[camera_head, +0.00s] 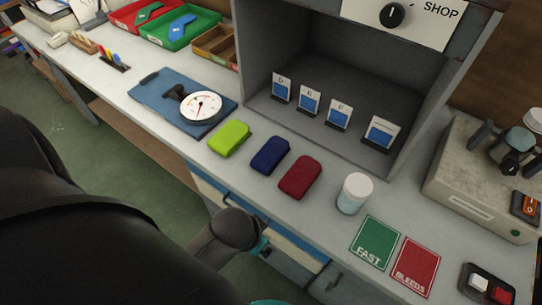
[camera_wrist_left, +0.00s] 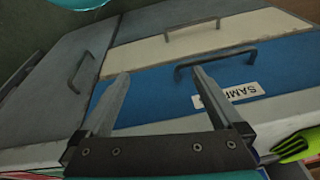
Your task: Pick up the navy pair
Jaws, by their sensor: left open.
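The navy pair (camera_head: 271,155) is a folded dark blue bundle on the grey bench. It lies between the lime pair (camera_head: 229,138) and the dark red pair (camera_head: 300,177), apart from both. My left gripper (camera_wrist_left: 160,73) is open and empty in the left wrist view, in front of the drawer fronts. In the head view my left arm comes in from the left and ends below the bench edge; its fingers cannot be made out there. The navy pair cannot be made out in the left wrist view. My right gripper is not in view.
A white-lidded jar (camera_head: 355,194) stands right of the pairs. A dial gauge (camera_head: 201,107) lies on a blue mat (camera_head: 150,92) to the left. An open grey booth (camera_head: 262,50) with small cards stands behind. Drawer handles (camera_wrist_left: 215,60) stick out below the bench.

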